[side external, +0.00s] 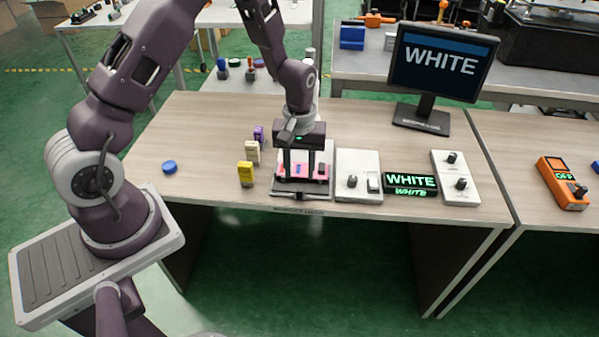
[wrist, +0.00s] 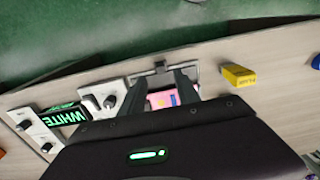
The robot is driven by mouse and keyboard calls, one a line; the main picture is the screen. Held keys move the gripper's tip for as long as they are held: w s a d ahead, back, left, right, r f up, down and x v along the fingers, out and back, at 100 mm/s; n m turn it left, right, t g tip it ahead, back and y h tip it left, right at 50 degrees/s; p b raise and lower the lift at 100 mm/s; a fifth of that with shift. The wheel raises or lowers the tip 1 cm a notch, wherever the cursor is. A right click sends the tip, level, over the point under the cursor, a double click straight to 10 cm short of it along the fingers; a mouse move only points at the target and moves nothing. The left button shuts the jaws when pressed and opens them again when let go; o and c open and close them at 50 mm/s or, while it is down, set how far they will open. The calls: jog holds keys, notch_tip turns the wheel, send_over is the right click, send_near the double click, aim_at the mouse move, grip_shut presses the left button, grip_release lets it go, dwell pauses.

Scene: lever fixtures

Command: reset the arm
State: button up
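My gripper (side external: 302,170) points down over a fixture near the table's front edge. The fixture has a dark grey and silver base (side external: 301,192) and a pink panel (side external: 299,178) with small coloured parts. The two fingers stand apart, with the pink panel showing between them in the wrist view (wrist: 162,99). My gripper also shows there (wrist: 160,88). I cannot tell whether the fingertips touch the fixture. The fingers and palm hide part of it.
Yellow (side external: 246,174), cream (side external: 252,152) and purple (side external: 259,136) blocks stand left of the fixture. A white knob panel (side external: 358,165), a WHITE display (side external: 410,181) and another knob panel (side external: 455,168) stand right. A monitor (side external: 441,62) is behind. The left tabletop is mostly clear around a blue disc (side external: 169,167).

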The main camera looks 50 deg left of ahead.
jog(key=shift+r, duration=0.1)
jog(key=s+d+r+m+t, duration=0.1)
jog(key=s+d+r+m, duration=0.15)
jog(key=r, duration=0.65)
jog(key=s+d+r+m+t, duration=0.1)
jog(key=s+r+t, duration=0.15)
jog(key=r, duration=0.75)
jog(key=s+r+m+t, duration=0.1)
jog(key=s+r, duration=0.3)
jog(key=s, duration=0.5)
jog(key=s+d+r+m+t, duration=0.1)
jog(key=s+r+m, duration=0.3)
jog(key=s, duration=0.5)
jog(key=shift+d+r, duration=0.25)
jog(key=shift+r, duration=0.15)
